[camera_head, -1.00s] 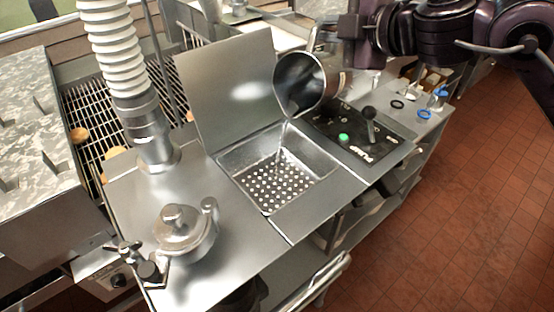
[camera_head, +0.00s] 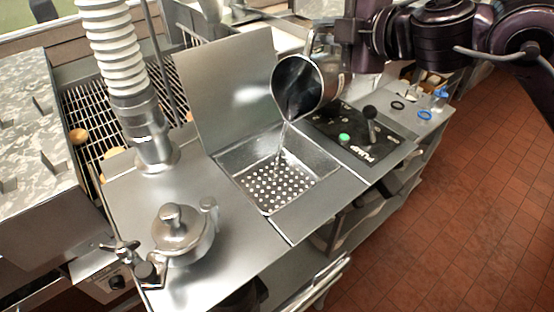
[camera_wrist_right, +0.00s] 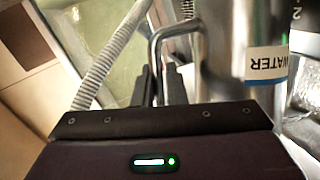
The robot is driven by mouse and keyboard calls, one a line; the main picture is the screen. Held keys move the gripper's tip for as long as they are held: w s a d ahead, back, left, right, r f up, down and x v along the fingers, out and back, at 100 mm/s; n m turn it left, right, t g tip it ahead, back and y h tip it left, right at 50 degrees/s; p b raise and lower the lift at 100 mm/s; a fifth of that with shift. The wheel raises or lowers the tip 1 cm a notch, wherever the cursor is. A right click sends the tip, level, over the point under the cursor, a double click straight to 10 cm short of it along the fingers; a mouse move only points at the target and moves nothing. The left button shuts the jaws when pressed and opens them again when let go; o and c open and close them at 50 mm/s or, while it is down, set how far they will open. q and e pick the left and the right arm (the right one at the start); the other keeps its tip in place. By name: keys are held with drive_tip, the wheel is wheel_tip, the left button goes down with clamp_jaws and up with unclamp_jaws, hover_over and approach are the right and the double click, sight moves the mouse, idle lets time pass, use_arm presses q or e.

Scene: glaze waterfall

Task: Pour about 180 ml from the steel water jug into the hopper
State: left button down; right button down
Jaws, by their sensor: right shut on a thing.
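The steel water jug (camera_head: 328,76) is tilted with its mouth to the lower left, above the back right part of the hopper (camera_head: 323,166). A thin stream of water (camera_head: 282,142) runs from its lip into the hopper, over the perforated floor. My right gripper (camera_head: 336,40) is shut on the jug's handle, behind the jug. In the right wrist view the jug (camera_wrist_right: 225,60) carries a WATER label, and the right gripper's fingers (camera_wrist_right: 160,85) are at its handle (camera_wrist_right: 160,42). How much water has gone in cannot be read. My left gripper is not in view.
A raised steel lid (camera_head: 225,90) stands behind the hopper. A black control panel (camera_head: 335,130) with a green button and lever lies to the right. A lidded steel pot (camera_head: 180,230) and a white ribbed hose (camera_head: 112,45) are on the left.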

drive_tip(key=shift+s+a+f+n+t+b, duration=0.35)
drive_tip(key=shift+s+a+f+b, duration=0.2)
drive_tip(key=shift+s+a+b, duration=0.2)
idle(1.2)
drive_tip(key=w+d+r+p, duration=0.1)
drive_tip(key=w+d+r+m+p, duration=0.1)
drive_tip(key=shift+r+p, duration=0.3)
drive_tip(key=shift+p, duration=0.05)
drive_tip(key=shift+w+d+f+m+g+p, duration=0.25)
drive_tip(key=shift+w+d+m+g+p, duration=0.15)
drive_tip(key=shift+w+g+p, duration=0.25)
drive_tip(key=shift+d+f, duration=0.2)
drive_tip(key=shift+f, duration=0.1)
drive_tip(key=shift+d, duration=0.1)
drive_tip(key=shift+w+d+r+m+g+p, duration=0.15)
drive_tip(key=shift+w+r+m+g+p, duration=0.3)
drive_tip(key=shift+p, duration=0.7)
drive_tip(key=shift+w+d+r+m+y+p, duration=0.1)
drive_tip(key=shift+w+d+m+y+p, duration=0.15)
drive_tip(key=shift+y+p, duration=0.2)
drive_tip(key=shift+s, duration=0.1)
